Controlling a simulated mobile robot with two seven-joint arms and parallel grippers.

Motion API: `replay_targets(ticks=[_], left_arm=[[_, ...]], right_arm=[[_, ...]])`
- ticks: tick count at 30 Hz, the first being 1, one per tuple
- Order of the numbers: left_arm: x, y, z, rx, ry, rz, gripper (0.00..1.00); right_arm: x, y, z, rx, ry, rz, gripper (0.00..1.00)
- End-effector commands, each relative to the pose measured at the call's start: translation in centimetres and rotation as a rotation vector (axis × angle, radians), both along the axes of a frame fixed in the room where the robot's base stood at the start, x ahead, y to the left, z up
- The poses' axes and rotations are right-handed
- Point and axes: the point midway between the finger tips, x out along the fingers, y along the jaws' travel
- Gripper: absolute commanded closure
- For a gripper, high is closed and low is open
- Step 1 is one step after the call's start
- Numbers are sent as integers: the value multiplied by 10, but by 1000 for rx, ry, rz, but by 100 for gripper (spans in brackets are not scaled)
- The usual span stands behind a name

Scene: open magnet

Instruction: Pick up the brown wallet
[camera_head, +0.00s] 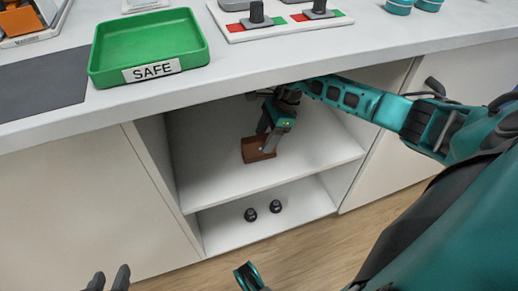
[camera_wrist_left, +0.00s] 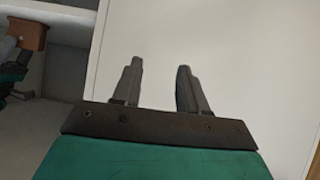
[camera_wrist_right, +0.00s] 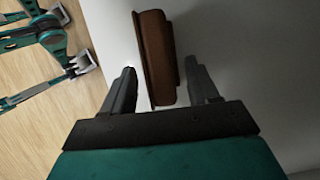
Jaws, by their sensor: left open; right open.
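The brown wallet (camera_head: 255,150) is on the upper shelf inside the open cabinet, near the shelf's front. My right gripper (camera_head: 267,140) reaches into the cabinet at the wallet. In the right wrist view the wallet (camera_wrist_right: 158,62) stands between the two open fingers of my right gripper (camera_wrist_right: 162,85), closer to the left finger. I cannot tell whether a finger touches it. My left gripper (camera_head: 108,278) is open and empty at the bottom left of the head view. In the left wrist view my left gripper (camera_wrist_left: 157,80) faces a pale cabinet panel, and the wallet (camera_wrist_left: 27,32) shows at the upper left.
The upper shelf (camera_head: 205,185) has bare room around the wallet. Two small dark objects (camera_head: 263,211) stand on the lower shelf. The countertop (camera_head: 250,65) overhangs the cabinet and carries a green tray (camera_head: 150,45) labelled SAFE and a white board (camera_head: 285,20).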

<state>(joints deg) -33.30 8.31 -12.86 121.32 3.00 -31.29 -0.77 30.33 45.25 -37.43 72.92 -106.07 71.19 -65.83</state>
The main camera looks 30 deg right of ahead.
Motion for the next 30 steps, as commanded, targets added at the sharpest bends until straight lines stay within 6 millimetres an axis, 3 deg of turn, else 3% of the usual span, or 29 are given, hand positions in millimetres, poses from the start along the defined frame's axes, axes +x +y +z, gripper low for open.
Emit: replay_targets(ticks=[6,16,30], left_arm=[[2,-5,-4,-8,-5,-9,57],[3,-8,-1,-15,-8,-13,57],[4,-6,-1,-14,-9,-8,57]], right_arm=[[6,16,-31,3,1,-2,40],[7,19,-36,3,-1,-1,40],[7,19,-36,3,-1,-1,84]])
